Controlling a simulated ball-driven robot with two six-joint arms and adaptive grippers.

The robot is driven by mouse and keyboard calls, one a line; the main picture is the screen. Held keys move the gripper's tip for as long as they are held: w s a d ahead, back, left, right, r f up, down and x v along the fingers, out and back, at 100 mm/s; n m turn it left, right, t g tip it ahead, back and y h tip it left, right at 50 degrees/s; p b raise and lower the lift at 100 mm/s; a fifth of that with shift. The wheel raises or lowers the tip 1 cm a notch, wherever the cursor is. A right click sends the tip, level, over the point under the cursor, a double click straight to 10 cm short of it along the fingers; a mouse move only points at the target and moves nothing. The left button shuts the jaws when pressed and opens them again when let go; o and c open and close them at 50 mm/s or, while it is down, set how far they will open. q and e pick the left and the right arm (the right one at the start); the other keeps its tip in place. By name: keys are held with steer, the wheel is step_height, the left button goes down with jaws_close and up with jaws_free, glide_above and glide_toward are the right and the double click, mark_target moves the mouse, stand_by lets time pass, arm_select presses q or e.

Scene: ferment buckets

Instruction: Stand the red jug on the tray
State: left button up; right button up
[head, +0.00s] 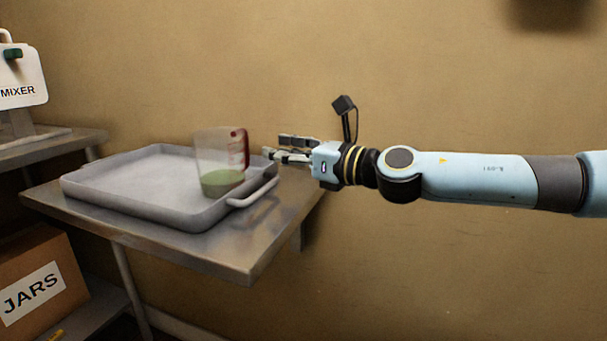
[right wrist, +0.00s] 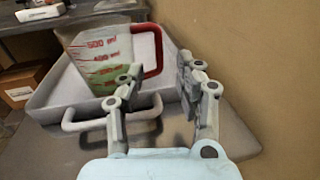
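The red jug (head: 214,150) is a clear measuring jug with a red handle, red markings and green liquid low inside. It stands upright on the grey tray (head: 125,205), near the tray's right end. In the right wrist view the jug (right wrist: 100,62) is ahead and to the left, its red handle towards my gripper, with the tray (right wrist: 60,92) around it. My right gripper (head: 276,146) is open and empty, just right of the jug and apart from its handle. It also shows in the right wrist view (right wrist: 161,68). My left gripper is not in view.
The tray rests on a metal table (head: 180,243) whose right end is bare, close to the wall. A mixer (head: 20,80) stands on another surface at the left. A cardboard box labelled JARS (head: 35,285) sits low at the left.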

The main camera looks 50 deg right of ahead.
steer(key=s, duration=0.1)
steer(key=s+p, duration=0.1)
steer(key=s, duration=0.1)
steer(key=shift+s+d+r+p, duration=0.15)
steer(key=shift+s+d+p, duration=0.1)
steer(key=shift+d+p, duration=0.1)
steer(key=shift+s, duration=0.6)
steer(key=shift+d, duration=0.1)
